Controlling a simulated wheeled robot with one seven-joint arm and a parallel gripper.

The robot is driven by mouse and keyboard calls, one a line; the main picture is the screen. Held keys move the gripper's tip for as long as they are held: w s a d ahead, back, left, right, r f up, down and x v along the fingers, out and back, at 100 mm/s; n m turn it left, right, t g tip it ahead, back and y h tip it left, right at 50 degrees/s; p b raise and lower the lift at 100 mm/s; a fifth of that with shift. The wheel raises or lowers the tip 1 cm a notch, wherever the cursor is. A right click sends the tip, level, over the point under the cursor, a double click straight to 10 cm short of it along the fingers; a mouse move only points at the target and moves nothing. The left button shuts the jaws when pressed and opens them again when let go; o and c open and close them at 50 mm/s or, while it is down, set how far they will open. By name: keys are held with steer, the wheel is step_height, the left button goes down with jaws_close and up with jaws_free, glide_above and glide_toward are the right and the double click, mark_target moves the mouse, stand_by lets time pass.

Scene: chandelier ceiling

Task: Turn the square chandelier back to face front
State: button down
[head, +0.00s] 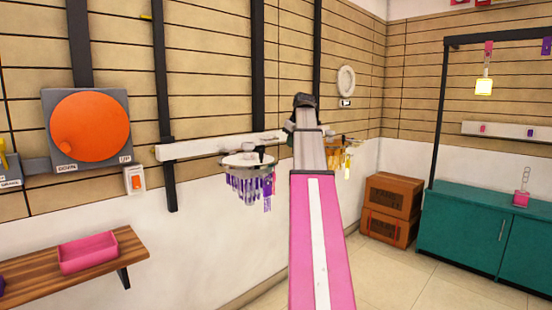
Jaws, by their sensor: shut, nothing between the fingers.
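Two chandeliers hang from a white rail (210,147) on the wall. The left one has a round white top and purple crystals (247,185). The right one has amber pieces (348,158) and is partly hidden behind my arm, so I cannot tell whether its frame is square or which way it faces. My arm reaches from the bottom middle up between the two chandeliers. My gripper (304,101) is the small dark end at the top of the arm; it is shut and holds nothing. Its fingertips are hard to make out, and I cannot tell whether it touches anything.
A grey panel with a large orange dial (90,127) and an orange switch (136,180) are on the left wall. A wooden shelf (40,268) holds a pink tray (88,250). Brown boxes (392,210) and a teal cabinet (465,235) stand right. The floor between is clear.

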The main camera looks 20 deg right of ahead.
steer(key=w+a+f, duration=0.2)
steer(key=w+f, duration=0.5)
steer(key=f, duration=0.2)
steer(key=shift+w+f, duration=0.15)
steer(key=shift+w, duration=0.05)
stand_by(0.3)
